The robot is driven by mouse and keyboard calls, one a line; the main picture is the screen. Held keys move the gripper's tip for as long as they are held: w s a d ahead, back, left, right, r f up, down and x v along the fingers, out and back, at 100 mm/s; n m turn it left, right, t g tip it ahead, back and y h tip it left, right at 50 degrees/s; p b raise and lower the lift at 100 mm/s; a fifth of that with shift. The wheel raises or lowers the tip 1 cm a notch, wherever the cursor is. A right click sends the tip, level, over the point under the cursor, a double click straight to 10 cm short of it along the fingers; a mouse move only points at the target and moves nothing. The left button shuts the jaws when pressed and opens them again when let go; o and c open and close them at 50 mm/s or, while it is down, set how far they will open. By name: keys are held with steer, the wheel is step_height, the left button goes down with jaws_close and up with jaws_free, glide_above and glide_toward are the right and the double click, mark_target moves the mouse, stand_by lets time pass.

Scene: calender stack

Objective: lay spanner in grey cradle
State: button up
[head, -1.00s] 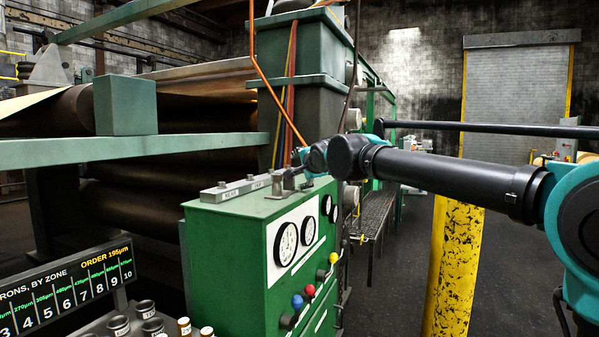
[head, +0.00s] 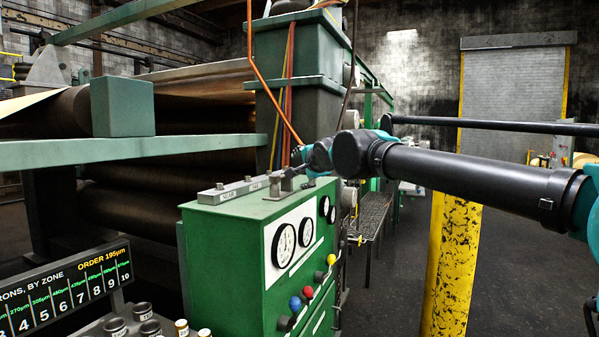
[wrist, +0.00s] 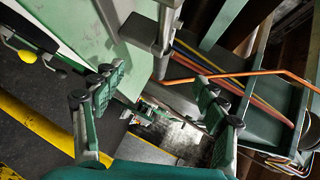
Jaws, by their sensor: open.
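My gripper (wrist: 158,88) is open in the wrist view, its two fingers wide apart with nothing between them. In the head view my gripper (head: 292,174) is small and dark, over the far end of the green cabinet's top. A grey upright fitting (head: 275,186) stands on that top beside it; I cannot tell whether this is the grey cradle. In the wrist view a grey metal piece (wrist: 140,32) at the cabinet edge lies beyond the fingertips. I cannot make out the spanner for certain in either view.
The green cabinet (head: 240,250) has gauges and coloured knobs on its front. A labelled grey strip (head: 238,190) lies on its top. Orange and other hoses (head: 285,100) hang close behind my gripper. A yellow post (head: 447,265) stands on the right.

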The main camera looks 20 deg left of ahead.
steer(key=shift+v, duration=2.15)
